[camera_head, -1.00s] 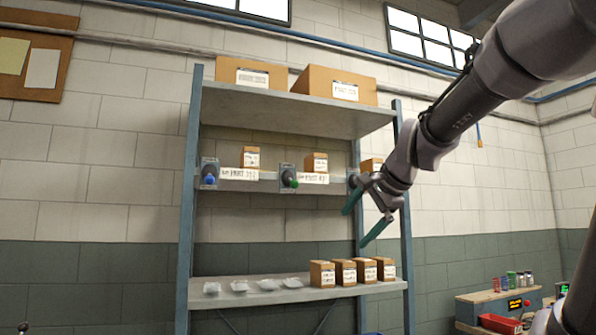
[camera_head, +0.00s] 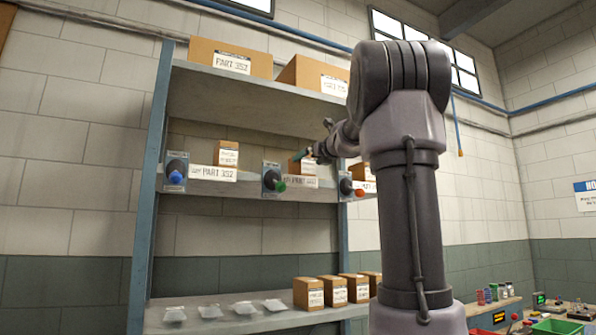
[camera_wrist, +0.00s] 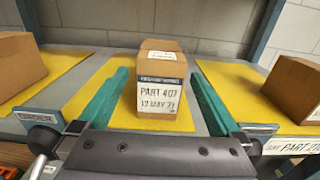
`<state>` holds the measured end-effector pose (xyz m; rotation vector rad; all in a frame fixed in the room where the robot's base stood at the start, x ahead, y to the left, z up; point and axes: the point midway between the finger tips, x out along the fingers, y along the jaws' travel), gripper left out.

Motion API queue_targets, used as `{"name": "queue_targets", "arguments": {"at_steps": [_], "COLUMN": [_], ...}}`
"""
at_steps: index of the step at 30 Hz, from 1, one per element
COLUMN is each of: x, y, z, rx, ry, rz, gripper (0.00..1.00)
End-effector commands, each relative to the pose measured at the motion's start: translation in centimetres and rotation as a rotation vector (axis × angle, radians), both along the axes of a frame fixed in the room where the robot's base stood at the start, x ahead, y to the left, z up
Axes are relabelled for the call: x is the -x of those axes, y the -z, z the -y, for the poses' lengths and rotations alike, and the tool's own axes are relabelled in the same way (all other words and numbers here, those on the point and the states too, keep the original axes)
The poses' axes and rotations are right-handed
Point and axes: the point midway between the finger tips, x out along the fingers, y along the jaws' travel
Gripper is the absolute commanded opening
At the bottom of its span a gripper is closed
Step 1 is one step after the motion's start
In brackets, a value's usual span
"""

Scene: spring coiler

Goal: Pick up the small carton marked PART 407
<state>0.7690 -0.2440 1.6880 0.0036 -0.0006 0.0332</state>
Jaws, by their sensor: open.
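The small brown carton marked PART 407 (camera_wrist: 160,92) stands upright on a yellow strip, its white label facing my wrist. My gripper (camera_wrist: 160,76) is open. Its two green fingers reach along the left and right sides of the carton, with a visible gap on each side. In the head view my gripper (camera_head: 311,154) is at the middle shelf, partly covering the middle small carton (camera_head: 298,165). The label on that carton is too small to read there.
Neighbouring cartons stand to the left (camera_wrist: 15,70) and right (camera_wrist: 298,84) on their own strips. The middle shelf's front carries knobs, such as a green one (camera_head: 279,186), and lane signs. Larger boxes (camera_head: 229,58) are on the top shelf. The lower shelf (camera_head: 240,322) holds bags and cartons.

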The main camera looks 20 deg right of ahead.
Motion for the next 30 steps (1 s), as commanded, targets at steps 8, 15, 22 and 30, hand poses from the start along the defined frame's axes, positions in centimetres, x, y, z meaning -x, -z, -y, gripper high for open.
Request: {"name": "queue_targets", "arguments": {"at_steps": [8,15,22,30], "x": [-2.5,-5.9,-6.5,-6.5], "y": [0.1,0.2,0.1,0.1], "z": [-0.1,-0.2,-0.3,-0.3], "rx": [0.001,0.002,0.004,0.003], "ry": [-0.002,-0.001,-0.001,-0.001], "rz": [-0.002,-0.001,-0.001,-0.001], "gripper": [1.00,1.00,1.00,0.27]}}
